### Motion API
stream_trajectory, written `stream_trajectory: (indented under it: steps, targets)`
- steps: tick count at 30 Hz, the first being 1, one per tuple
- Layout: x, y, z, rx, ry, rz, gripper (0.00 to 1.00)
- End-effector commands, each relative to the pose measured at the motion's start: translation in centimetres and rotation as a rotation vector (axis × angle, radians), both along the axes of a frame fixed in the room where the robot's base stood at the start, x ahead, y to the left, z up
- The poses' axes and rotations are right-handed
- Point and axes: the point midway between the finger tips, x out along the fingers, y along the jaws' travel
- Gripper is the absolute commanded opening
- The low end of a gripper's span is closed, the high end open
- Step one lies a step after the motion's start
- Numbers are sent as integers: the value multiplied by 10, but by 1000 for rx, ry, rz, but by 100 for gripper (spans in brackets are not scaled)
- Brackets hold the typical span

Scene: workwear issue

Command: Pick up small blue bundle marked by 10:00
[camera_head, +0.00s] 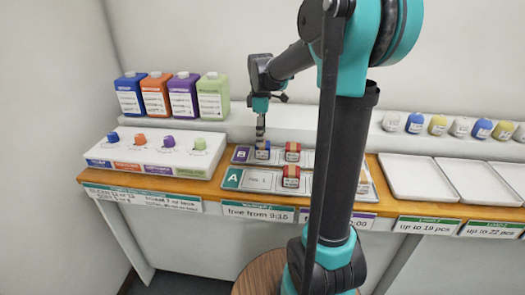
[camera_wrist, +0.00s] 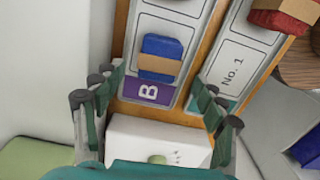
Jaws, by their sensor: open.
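A small blue bundle with a tan band (camera_wrist: 162,58) lies on the strip lettered B, in the wrist view. It also shows in the head view (camera_head: 263,152) at the left end of the back strip. My gripper (camera_head: 261,139) is right over or beside it, pointing down; the exact gap is hard to tell. In the wrist view my gripper (camera_wrist: 156,100) has its fingers spread wide, with the bundle ahead between their lines and nothing held. A purple-edged sign (camera_head: 352,222) ending in "0:00" is partly hidden by my arm.
Red bundles lie on strip B (camera_head: 292,151) and strip A (camera_head: 291,177). A white box with coloured knobs (camera_head: 158,165) stands left of the strips, with several coloured bottles behind. White trays (camera_head: 410,175) are at the right. A ledge runs behind the strips.

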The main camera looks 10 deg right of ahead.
Motion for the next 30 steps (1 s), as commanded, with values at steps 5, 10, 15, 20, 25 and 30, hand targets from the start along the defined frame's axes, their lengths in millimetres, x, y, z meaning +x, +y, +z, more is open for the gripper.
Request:
stream_trajectory:
  steps: [5, 10, 15, 20, 25, 30]
  targets:
    - [0, -1, -11, 0, 0, -1, 72]
    - [1, -6, -36, 0, 0, 0, 72]
    - [1, -5, -53, 0, 0, 0, 72]
    - [1, -5, -55, 0, 0, 0, 72]
    - [1, -5, -55, 0, 0, 0, 65]
    - [1, -5, -55, 0, 0, 0, 44]
